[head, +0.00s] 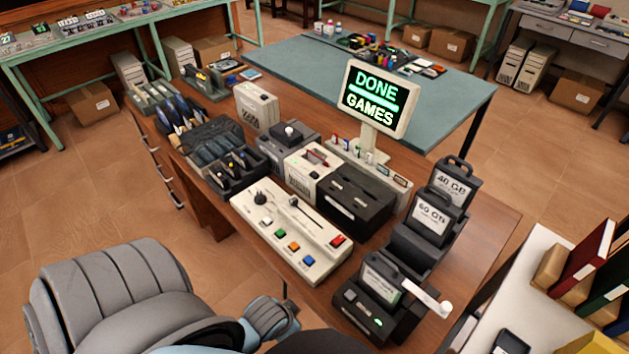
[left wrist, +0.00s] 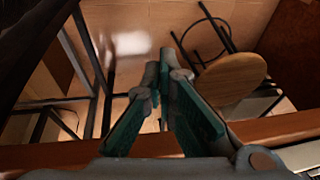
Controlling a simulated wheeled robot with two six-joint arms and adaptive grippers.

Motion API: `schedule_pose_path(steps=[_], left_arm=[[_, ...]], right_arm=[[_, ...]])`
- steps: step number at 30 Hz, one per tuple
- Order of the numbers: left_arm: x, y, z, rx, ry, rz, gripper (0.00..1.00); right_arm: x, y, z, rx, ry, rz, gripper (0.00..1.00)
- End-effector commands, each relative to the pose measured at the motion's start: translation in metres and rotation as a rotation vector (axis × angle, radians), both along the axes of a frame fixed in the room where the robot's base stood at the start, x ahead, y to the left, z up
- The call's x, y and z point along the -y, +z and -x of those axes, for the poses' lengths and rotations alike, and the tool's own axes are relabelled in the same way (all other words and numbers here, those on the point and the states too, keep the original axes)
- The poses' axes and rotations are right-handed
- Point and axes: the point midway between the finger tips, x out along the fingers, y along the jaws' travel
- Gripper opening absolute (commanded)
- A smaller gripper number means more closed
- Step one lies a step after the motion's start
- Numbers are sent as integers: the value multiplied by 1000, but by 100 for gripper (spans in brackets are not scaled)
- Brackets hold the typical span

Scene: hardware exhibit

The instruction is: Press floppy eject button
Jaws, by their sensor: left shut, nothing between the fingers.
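My left gripper (left wrist: 158,62) is shut and empty in the left wrist view; its tips meet above the floor past a wooden edge. My right gripper is in neither view. On the wooden desk in the head view, a beige box (head: 296,180) has a red-marked slot on top, and a black box (head: 345,207) with a pale front label stands beside it. A black unit (head: 355,302) at the desk's front right has a small green light or button. I cannot tell which one has the floppy eject button.
A white control panel (head: 268,218) with coloured buttons and a lever lies at the desk's front. A lit sign (head: 374,98) reads "DONE GAMES". Black tool trays (head: 232,177) fill the left side. The left wrist view shows a round stool (left wrist: 228,80) and metal legs.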

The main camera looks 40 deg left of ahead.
Motion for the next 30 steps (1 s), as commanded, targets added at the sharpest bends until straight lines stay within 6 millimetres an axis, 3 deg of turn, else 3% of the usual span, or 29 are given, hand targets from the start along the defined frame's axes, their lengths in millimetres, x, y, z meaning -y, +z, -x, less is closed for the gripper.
schedule_pose_path(steps=[3,5,12,15,19,23,27,29,30], left_arm=[[-5,64,-17,86,-24,-50,0],[-15,93,-31,153,-42,-106,0],[-71,185,-117,496,-171,-476,0],[-87,226,-152,635,-257,-665,0],[-93,287,-194,806,-406,-947,0],[-79,351,-227,956,-614,-1281,0],[-34,407,-258,1055,-982,-1758,0],[-6,415,-273,1027,-1263,-2043,0],[7,404,-286,934,-1538,-2255,0]], right_arm=[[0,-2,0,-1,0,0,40],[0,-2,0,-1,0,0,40],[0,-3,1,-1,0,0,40],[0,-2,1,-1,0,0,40],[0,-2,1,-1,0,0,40],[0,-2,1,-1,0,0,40],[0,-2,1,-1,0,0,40],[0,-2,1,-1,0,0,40],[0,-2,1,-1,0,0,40]])
